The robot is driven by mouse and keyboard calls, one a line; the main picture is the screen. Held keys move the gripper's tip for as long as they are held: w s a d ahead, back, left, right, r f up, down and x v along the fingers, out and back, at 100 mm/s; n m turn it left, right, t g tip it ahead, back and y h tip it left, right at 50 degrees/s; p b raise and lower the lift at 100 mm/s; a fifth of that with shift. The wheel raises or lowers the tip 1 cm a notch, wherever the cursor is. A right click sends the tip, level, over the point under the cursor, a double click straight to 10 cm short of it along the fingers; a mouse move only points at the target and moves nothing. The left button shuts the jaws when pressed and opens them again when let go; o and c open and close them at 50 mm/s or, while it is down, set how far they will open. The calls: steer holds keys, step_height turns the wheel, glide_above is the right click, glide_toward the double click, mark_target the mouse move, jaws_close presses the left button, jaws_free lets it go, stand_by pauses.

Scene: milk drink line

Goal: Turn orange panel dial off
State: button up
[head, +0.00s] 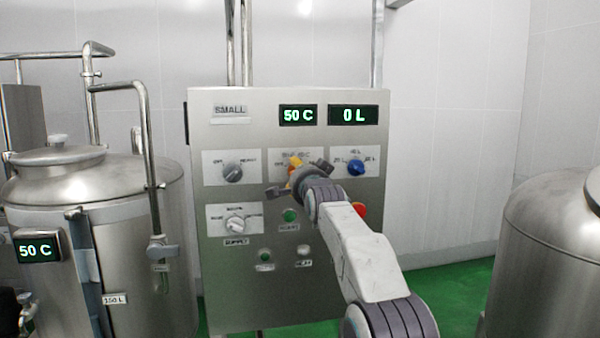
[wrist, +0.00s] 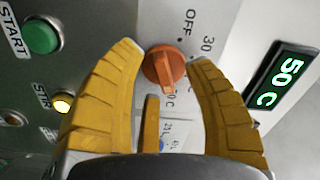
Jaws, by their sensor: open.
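The orange dial (wrist: 165,69) is on the grey panel in the wrist view, on a pale plate marked OFF and 30 C, with another label ending in C below. Its narrow end seems to point down, away from OFF. I cannot tell how far the tips are from the panel. In the head view my gripper (head: 297,176) is in front of the upper middle plate and mostly hides the dial.
A grey dial (head: 232,173) and a blue dial (head: 356,167) flank that plate, with a white dial (head: 235,223) and green button (head: 290,215) below. Displays read 50 C (head: 298,115) and 0 L (head: 354,115). Steel tanks stand left (head: 130,240) and right (head: 550,240).

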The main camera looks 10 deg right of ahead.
steer(key=shift+c, duration=0.2)
jaws_close()
stand_by(0.4)
